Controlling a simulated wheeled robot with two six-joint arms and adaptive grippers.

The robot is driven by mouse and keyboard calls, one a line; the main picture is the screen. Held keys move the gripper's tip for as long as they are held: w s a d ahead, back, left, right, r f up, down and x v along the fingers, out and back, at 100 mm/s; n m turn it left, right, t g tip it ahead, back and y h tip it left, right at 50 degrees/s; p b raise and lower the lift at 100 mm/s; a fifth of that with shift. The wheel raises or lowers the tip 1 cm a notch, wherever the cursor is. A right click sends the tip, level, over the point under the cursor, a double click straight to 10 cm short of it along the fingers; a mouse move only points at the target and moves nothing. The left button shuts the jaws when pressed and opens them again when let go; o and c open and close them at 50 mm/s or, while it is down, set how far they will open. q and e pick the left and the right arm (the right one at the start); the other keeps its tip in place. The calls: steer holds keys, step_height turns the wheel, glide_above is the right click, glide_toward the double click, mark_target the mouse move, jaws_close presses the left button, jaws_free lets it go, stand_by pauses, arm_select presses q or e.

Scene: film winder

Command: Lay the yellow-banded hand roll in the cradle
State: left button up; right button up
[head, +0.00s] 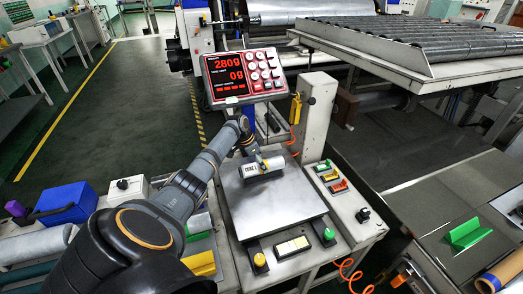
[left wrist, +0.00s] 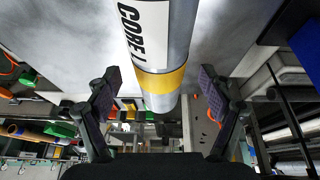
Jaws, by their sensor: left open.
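The hand roll (head: 264,168), a white and grey cylinder lettered "CORE", lies on the scale's metal plate (head: 275,205) in the head view. Its yellow band (left wrist: 160,80) shows clearly in the left wrist view. My left gripper (head: 257,157) is over the roll; in the left wrist view its open fingers (left wrist: 160,88) stand on either side of the banded end, with gaps visible. A green angled holder (head: 465,236) sits on the right-hand table, and a yellow piece (head: 200,263) lies at lower left; I cannot tell which is the cradle. My right gripper is out of view.
The scale display (head: 244,75) reads 280g and 0g behind the plate. Colored buttons (head: 331,177) and a white post (head: 313,110) stand right of the plate. A blue box (head: 67,203) is at left. The plate's front half is clear.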

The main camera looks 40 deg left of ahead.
arm_select(q)
steer(key=v, duration=1.1)
steer(key=shift+r, duration=0.1)
